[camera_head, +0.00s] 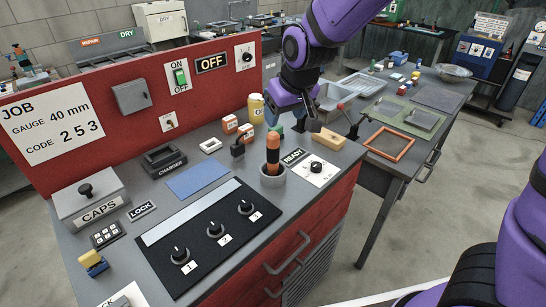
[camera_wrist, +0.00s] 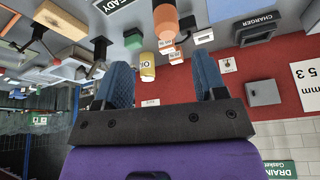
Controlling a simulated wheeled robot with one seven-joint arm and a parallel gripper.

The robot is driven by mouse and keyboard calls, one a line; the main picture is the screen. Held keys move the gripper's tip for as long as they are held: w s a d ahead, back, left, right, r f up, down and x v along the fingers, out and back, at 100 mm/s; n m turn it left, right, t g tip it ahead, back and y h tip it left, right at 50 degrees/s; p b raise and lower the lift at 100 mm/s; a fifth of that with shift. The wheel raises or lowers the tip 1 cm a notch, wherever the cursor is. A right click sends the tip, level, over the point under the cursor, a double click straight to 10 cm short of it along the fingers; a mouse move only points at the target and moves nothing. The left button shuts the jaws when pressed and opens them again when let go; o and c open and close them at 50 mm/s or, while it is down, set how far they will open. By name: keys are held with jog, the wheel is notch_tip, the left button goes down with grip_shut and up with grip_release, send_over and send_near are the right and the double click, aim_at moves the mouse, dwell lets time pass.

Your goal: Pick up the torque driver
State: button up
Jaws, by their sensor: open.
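An upright tool with an orange and black handle (camera_head: 273,153), which looks like the torque driver, stands in a round grey holder (camera_head: 272,177) near the bench's right edge. Its lower part is hidden in the holder. My gripper (camera_head: 292,112) is above and behind it, apart from it. In the wrist view, which is upside down, the orange handle (camera_wrist: 166,20) shows beyond and between my two blue fingers (camera_wrist: 161,78). The fingers are spread with nothing between them.
Near the holder are a READY label (camera_head: 293,157), a white knob panel (camera_head: 315,171), a tan block (camera_head: 327,138) and a yellow can (camera_head: 256,108). A dark panel with knobs (camera_head: 212,235) lies in front. A red upright panel (camera_head: 75,115) backs the bench.

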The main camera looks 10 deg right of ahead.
aim_at(274, 134)
jog(key=shift+a+x, duration=0.15)
jog(key=shift+x, duration=1.7)
jog(key=shift+a+x, duration=0.15)
jog(key=shift+x, duration=1.75)
jog(key=shift+a+x, duration=0.15)
jog(key=shift+x, duration=1.7)
